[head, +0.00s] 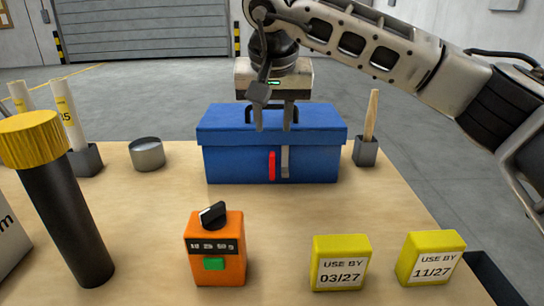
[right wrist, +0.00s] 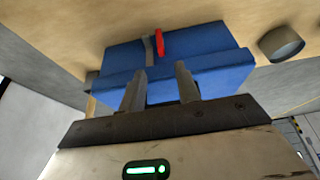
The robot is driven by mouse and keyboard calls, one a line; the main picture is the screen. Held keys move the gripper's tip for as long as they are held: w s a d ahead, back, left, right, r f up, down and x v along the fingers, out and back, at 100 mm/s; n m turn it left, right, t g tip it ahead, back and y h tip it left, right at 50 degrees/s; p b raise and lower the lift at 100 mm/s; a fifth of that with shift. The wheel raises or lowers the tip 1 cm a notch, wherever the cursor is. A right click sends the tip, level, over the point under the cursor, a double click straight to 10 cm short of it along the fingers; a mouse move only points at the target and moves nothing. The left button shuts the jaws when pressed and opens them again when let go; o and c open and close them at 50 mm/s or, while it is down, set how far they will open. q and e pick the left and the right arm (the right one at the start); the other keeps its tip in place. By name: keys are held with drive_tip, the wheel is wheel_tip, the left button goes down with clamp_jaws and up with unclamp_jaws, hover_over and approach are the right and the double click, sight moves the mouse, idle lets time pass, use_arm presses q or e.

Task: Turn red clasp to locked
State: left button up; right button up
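A blue toolbox (head: 325,160) with a closed lid and a black handle (head: 248,114) stands at the back middle of the table; it also shows in the right wrist view (right wrist: 205,52). The red clasp (head: 272,166) is upright on its front face, beside a vertical grey strip (head: 285,161). In the right wrist view the red clasp (right wrist: 159,42) stands beside the grey strip (right wrist: 149,50). My right gripper (head: 273,128) is over the lid, above the clasp, fingers pointing down and apart. My left gripper is not in view.
An orange box with a black knob (head: 215,250) and two yellow blocks (head: 341,263) (head: 431,258) stand at the front. A black cylinder with a yellow cap (head: 65,205) is at left. A grey tin (head: 147,154) and a stick holder (head: 366,151) flank the toolbox. The table before the clasp is clear.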

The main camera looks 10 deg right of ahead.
sight(272, 155)
drive_tip(key=x, duration=1)
drive_tip(key=shift+w+a, duration=0.1)
clamp_jaws()
